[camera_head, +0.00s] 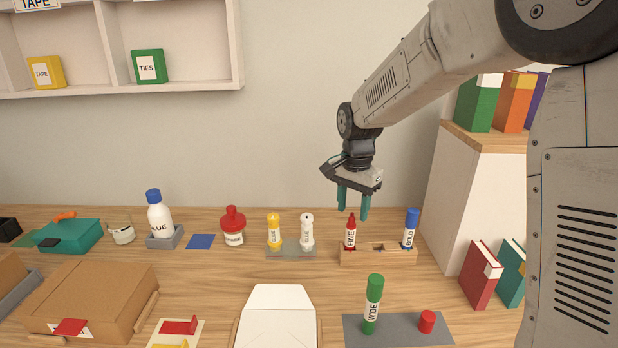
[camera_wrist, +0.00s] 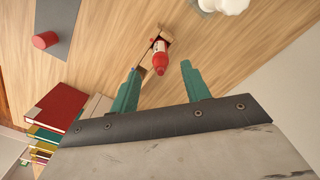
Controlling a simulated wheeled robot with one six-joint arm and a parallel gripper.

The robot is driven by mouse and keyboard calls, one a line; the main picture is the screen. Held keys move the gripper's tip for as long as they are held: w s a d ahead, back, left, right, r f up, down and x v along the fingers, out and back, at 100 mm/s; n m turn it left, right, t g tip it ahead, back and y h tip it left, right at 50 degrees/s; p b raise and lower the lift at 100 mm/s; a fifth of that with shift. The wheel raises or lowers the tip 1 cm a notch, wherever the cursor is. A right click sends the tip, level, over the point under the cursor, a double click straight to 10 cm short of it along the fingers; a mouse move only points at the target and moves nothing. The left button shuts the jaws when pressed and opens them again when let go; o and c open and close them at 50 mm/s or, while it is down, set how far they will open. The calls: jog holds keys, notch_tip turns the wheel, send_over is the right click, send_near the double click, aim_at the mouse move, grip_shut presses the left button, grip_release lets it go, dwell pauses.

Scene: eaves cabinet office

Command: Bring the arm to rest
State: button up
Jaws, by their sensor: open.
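My gripper (camera_head: 353,203) is open and empty, with its teal fingers pointing down. It is above the wooden marker holder (camera_head: 376,257), close over the red FINE marker (camera_head: 350,232), which stands upright in the holder's left end. In the wrist view the red marker (camera_wrist: 160,60) shows beyond the gap between the two open fingers (camera_wrist: 160,88). The blue BOLD marker (camera_head: 410,228) stands upright in the holder's right end. The slot between them looks empty. The green WIDE marker (camera_head: 373,304) stands upright on a grey mat (camera_head: 398,332), with a red cap (camera_head: 427,321) beside it.
Yellow (camera_head: 274,231) and white (camera_head: 307,230) glue bottles stand left of the holder. An envelope (camera_head: 277,312) and a cardboard box (camera_head: 92,300) are in front. Books (camera_head: 480,274) and a white cabinet (camera_head: 455,195) are at right. The wall shelf (camera_head: 190,45) is upper left.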

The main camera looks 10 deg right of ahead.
jog(key=s+d+r+n, duration=0.1)
jog(key=s+r+n, duration=0.2)
jog(key=s+r, duration=0.45)
jog(key=s+d+n+t, duration=0.1)
jog(key=s+n, duration=0.6)
jog(key=s, duration=1.9)
jog(key=shift+s+d+n, duration=0.25)
jog(key=shift+d+n, duration=0.05)
jog(key=shift+d, duration=0.35)
